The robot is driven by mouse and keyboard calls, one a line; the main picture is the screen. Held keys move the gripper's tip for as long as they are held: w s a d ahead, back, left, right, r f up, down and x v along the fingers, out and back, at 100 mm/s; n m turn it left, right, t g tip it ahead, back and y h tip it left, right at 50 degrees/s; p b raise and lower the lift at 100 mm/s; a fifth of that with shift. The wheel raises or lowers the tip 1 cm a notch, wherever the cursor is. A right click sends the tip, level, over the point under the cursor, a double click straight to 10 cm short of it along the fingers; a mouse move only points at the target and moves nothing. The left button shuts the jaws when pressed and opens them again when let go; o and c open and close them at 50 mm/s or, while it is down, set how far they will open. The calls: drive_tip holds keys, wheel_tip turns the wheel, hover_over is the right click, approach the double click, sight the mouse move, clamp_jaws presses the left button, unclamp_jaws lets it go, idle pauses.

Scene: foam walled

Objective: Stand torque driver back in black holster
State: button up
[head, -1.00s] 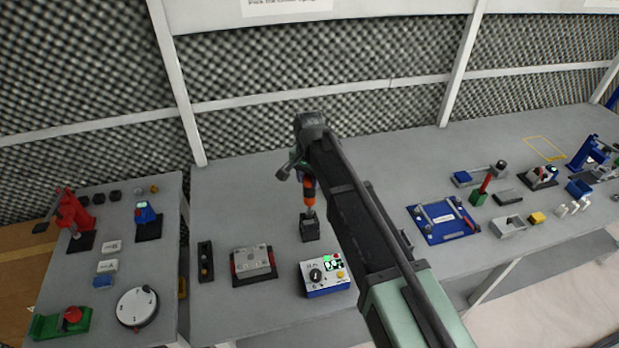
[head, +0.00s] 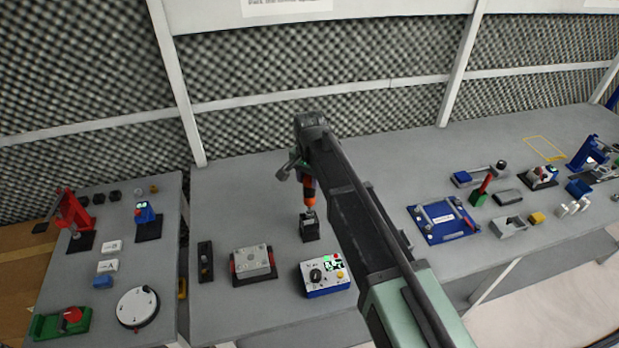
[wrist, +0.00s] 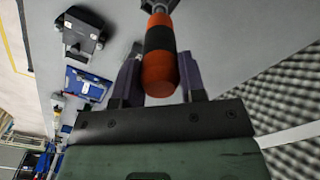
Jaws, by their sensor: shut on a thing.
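The torque driver (head: 309,194) has an orange and black handle and hangs upright, shaft down, over the black holster (head: 309,227). Its lower tip is at or just above the holster's top; I cannot tell whether it has entered. My gripper (head: 305,178) is shut on the driver's handle. In the wrist view the driver (wrist: 159,62) sits between the two dark fingers of my gripper (wrist: 158,82), and its rounded orange end faces the camera. The holster's opening is hidden from the wrist camera.
A control box (head: 324,278) with a dial and lit display stands in front of the holster. A grey block in a dark fixture (head: 253,263) lies to its left. A blue fixture plate (head: 443,220) lies to the right. The foam wall (head: 300,75) is behind.

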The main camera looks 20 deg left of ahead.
sight(309, 200)
drive_tip(key=shift+f, duration=0.1)
drive_tip(key=shift+f+b, duration=0.35)
drive_tip(key=shift+b, duration=0.1)
drive_tip(key=shift+f+b, duration=4.25)
drive_tip(key=o, duration=1.1)
drive_tip(key=shift+r, duration=0.1)
wheel_tip(309, 200, up, 11)
drive_tip(key=p, duration=1.1)
